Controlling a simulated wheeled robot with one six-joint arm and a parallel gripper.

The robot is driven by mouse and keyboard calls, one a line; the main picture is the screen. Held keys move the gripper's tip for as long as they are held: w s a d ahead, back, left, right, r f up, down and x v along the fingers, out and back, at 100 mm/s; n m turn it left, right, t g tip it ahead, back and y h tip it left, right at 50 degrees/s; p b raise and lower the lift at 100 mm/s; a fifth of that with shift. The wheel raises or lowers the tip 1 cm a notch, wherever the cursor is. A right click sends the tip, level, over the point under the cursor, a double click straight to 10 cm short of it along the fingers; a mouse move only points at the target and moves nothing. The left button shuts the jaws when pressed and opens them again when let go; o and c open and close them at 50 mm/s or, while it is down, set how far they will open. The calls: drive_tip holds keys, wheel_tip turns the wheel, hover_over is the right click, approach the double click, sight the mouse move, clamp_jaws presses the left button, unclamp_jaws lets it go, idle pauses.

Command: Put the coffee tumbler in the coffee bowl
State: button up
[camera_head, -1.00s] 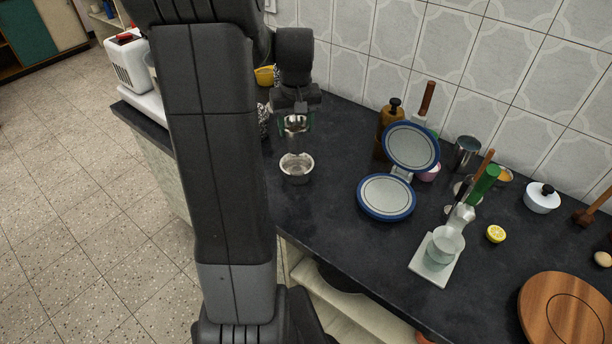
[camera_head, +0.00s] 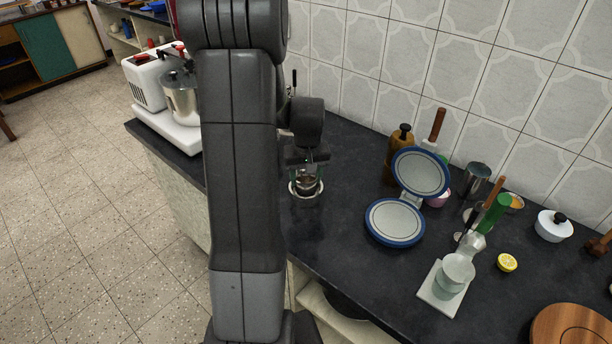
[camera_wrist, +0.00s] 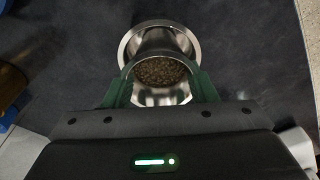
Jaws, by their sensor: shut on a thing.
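The steel coffee tumbler (camera_head: 308,182) is held between the green fingers of my gripper (camera_head: 307,176). In the wrist view my gripper (camera_wrist: 161,91) is shut on the tumbler (camera_wrist: 160,50), and brown granules show within its round wall. The steel coffee bowl (camera_head: 293,190) is on the dark counter directly under the gripper. Its wide rim (camera_wrist: 126,42) shows around the tumbler in the wrist view. The tumbler overlaps the bowl, at or inside its mouth. The gripper hides much of both, so I cannot tell whether the tumbler touches the bowl's bottom.
A round blue-rimmed hinged appliance (camera_head: 395,222) stands open to the right of the bowl. Bottles, a white pot (camera_head: 553,226), a lemon half (camera_head: 507,262) and a scale with cups (camera_head: 440,297) are further right. The counter in front of the bowl is clear.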

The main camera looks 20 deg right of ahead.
drive_tip(key=shift+f, duration=0.1)
drive_tip(key=o, duration=1.1)
drive_tip(key=shift+c, duration=0.2)
wheel_tip(320, 180, up, 12)
drive_tip(key=s, duration=0.1)
drive_tip(key=shift+s, duration=0.2)
drive_tip(key=shift+a, duration=0.1)
